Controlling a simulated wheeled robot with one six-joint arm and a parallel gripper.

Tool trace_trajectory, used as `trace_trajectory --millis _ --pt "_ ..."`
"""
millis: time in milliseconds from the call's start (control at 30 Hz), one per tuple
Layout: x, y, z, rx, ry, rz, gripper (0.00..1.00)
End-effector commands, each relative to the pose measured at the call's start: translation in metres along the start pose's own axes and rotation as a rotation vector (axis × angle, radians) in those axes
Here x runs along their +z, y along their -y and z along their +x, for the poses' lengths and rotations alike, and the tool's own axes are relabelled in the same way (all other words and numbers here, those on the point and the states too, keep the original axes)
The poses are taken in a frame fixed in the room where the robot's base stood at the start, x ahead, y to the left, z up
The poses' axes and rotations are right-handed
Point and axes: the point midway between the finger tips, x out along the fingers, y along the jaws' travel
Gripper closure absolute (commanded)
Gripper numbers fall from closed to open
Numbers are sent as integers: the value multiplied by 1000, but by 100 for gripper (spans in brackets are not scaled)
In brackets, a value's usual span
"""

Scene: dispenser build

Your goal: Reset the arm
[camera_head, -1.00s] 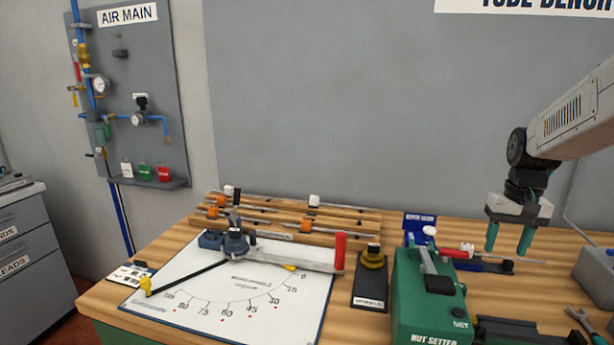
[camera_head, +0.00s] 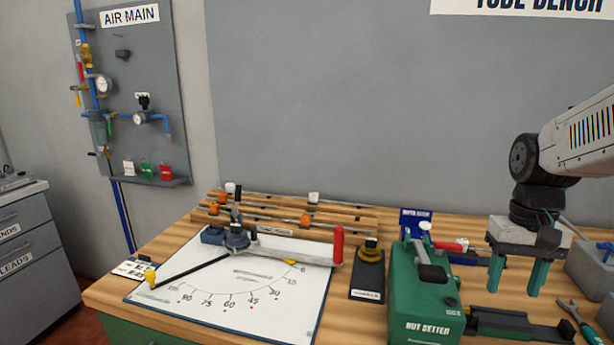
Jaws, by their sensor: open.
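My gripper (camera_head: 517,275) hangs from my arm at the right side of the head view. Its two green fingers point down and are apart, with nothing between them. It is above the right part of the wooden bench (camera_head: 330,322), to the right of the green nut setter (camera_head: 420,300). How high the fingertips are above the bench is hard to tell.
A white angle board (camera_head: 225,308) with a red-handled bender (camera_head: 300,254) lies left on the bench. Behind it are wooden racks (camera_head: 290,215) with rods. A black stand (camera_head: 368,272), a wrench (camera_head: 580,322) and a grey box (camera_head: 590,270) are also there. The air main panel (camera_head: 135,90) hangs on the wall.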

Motion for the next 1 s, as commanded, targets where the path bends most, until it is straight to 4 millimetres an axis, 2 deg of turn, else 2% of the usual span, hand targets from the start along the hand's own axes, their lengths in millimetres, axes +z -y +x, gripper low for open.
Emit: trace_trajectory --millis 33,200,300,400,500,600,933,1000 --pt "20 7 -3 3 -10 -16 48" --pt "88 27 -5 12 -46 -78 48" --pt "122 34 -3 15 -81 -117 48" --pt "148 40 0 15 -119 -157 48" --pt "164 43 0 13 -162 -190 48" --pt "170 46 -4 10 -199 -212 48" --pt "172 49 -8 8 -218 -229 48" --pt "172 49 -8 8 -218 -227 68"
